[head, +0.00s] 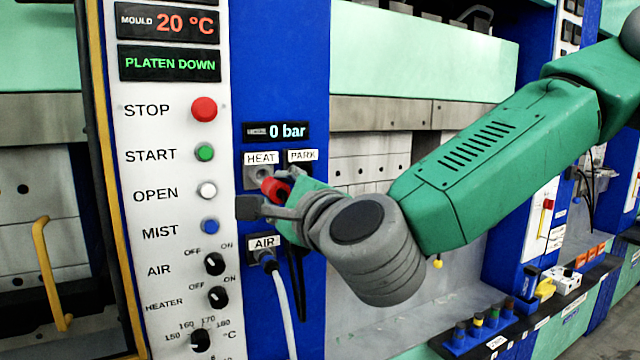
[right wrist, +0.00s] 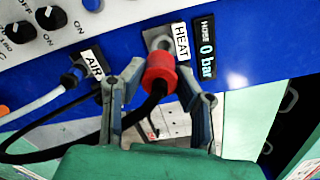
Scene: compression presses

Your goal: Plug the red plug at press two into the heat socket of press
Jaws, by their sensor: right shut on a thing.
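The red plug (head: 274,187) is between the fingers of my right gripper (head: 268,198), which is shut on it. In the right wrist view the red plug (right wrist: 159,72) has a black cable running down and left. The plug's front is just below and right of the grey HEAT socket (head: 258,174) in the head view. In the right wrist view it overlaps the lower edge of the HEAT socket (right wrist: 158,38); I cannot tell whether they touch. The PARK socket (head: 301,170) is beside it, partly hidden by my gripper. My left gripper is not in view.
The AIR socket (head: 264,252) below holds a connector with a white hose (head: 284,310). The white button panel (head: 170,180) is to the left. The pressure display (head: 275,131) is above. A shelf with small coloured items (head: 481,320) stands at lower right.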

